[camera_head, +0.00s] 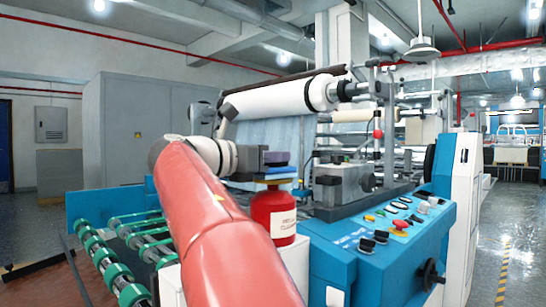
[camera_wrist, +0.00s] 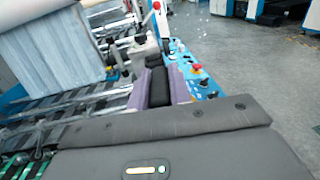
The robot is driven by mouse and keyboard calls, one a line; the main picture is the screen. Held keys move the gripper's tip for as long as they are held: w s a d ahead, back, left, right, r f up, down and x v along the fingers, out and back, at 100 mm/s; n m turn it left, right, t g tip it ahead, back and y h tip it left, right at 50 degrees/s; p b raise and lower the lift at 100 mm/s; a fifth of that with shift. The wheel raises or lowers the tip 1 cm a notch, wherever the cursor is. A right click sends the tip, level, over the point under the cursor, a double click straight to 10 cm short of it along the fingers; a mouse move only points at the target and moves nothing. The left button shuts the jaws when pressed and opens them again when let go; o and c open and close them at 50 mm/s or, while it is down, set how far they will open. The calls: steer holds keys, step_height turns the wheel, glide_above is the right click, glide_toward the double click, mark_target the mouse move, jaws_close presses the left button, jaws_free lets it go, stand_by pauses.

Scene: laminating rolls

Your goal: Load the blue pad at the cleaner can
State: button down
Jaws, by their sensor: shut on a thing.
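The red cleaner can (camera_head: 274,213) stands upright with a pale label and a yellowish top (camera_head: 272,181), left of the blue control console. The blue pad (camera_head: 283,170) is directly above the can's top, very close to it; I cannot tell whether they touch. My gripper (camera_head: 275,158) is above the pad, its mauve fingers shut on it. In the wrist view, my gripper (camera_wrist: 160,86) shows two mauve fingers on either side of a black block, apparently the pad's grip. The pad's blue face is hidden in that view.
The blue console (camera_head: 385,245) with buttons and small coloured items lies right of the can. A grey machine block (camera_head: 342,183) stands close behind. A white roll (camera_head: 285,98) hangs above. Green-ringed rollers (camera_head: 120,260) lie at left. Open floor (camera_head: 500,245) is at right.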

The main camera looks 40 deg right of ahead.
steer(key=shift+r+p, duration=0.35)
steer(key=shift+r, duration=3.05)
steer(key=shift+s, duration=0.1)
